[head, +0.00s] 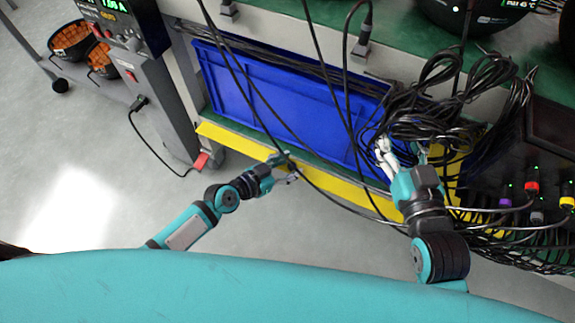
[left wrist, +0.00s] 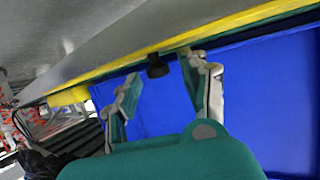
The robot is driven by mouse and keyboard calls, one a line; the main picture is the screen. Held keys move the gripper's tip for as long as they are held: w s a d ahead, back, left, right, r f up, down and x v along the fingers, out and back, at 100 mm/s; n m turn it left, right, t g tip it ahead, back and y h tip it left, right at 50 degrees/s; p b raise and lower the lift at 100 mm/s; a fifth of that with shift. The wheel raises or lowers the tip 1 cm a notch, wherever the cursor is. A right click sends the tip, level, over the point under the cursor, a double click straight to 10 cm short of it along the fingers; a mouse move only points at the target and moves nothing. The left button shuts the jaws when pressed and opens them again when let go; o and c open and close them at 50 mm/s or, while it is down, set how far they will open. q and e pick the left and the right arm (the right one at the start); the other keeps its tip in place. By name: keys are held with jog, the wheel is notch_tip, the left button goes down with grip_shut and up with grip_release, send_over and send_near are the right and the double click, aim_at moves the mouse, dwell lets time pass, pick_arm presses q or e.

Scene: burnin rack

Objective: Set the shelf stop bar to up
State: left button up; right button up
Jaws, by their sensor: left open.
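The shelf stop bar (head: 335,187) is a long yellow strip along the shelf's front edge, below the blue bin. It also crosses the left wrist view as a yellow strip (left wrist: 225,24). A small black knob (left wrist: 157,66) sits by the strip, between my left fingertips in the picture; I cannot tell whether they touch it. My left gripper (head: 289,172) is open at the middle of the bar. It also shows in the left wrist view (left wrist: 160,76). My right gripper (head: 402,151) has its fingers apart among black cables at the bin's right end; cables partly hide it.
A blue bin (head: 270,95) fills the shelf behind the bar. Loose black cables (head: 440,110) hang across the bin and bar. A grey cabinet (head: 158,105) stands to the left. Colored plugs (head: 531,187) are at the right.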

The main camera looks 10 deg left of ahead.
pick_arm(q)
grip_shut()
jog(key=shift+a, duration=0.1)
pick_arm(e)
jog(key=shift+d+f, duration=0.1)
jog(key=shift+f, duration=0.25)
dwell(0.3)
